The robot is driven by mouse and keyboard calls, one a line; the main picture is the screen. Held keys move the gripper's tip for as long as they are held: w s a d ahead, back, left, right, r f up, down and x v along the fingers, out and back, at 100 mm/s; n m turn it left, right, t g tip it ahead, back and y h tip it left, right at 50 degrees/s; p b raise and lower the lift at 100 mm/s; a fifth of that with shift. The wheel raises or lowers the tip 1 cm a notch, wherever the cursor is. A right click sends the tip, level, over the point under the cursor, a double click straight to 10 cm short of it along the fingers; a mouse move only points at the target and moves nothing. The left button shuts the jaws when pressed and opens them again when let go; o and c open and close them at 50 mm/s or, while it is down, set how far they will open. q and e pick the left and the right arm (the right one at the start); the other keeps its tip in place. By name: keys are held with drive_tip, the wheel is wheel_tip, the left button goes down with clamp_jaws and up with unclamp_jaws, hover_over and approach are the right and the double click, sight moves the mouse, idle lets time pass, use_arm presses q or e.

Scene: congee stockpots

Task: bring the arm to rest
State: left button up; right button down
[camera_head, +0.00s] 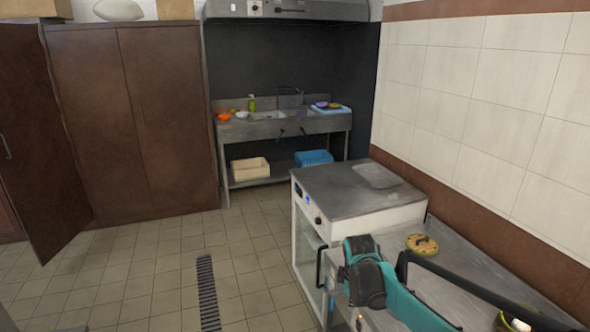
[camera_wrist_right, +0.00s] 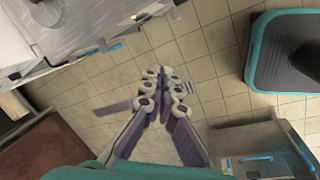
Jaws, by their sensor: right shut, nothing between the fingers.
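My right gripper (camera_wrist_right: 165,90) shows in the wrist view, with its pale linked fingers closed together and nothing between them. It hangs over the tiled floor, clear of the surfaces around it. In the head view my right arm, teal and black, comes in at the lower right beside the metal counter. The gripper's fingers cannot be made out there. My left gripper is in neither view.
A steel-topped white appliance (camera_head: 345,190) stands beside the metal counter (camera_head: 455,290). A round yellow-green object (camera_head: 422,244) lies on the counter. A sink table (camera_head: 285,128) stands at the back. A brown cabinet door (camera_head: 40,150) hangs open. The floor (camera_head: 150,270) at left is clear.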

drive_tip(key=s+d+r+m+t, duration=0.15)
drive_tip(key=s+r+m, duration=0.5)
drive_tip(key=s, duration=0.65)
drive_tip(key=s+f+m+t, duration=0.2)
drive_tip(key=s+m, duration=0.5)
drive_tip(key=s, duration=0.6)
drive_tip(key=shift+s+f+m+t+y, duration=0.15)
drive_tip(key=shift+m+t+y, duration=0.2)
drive_tip(key=shift+t+y, duration=0.1)
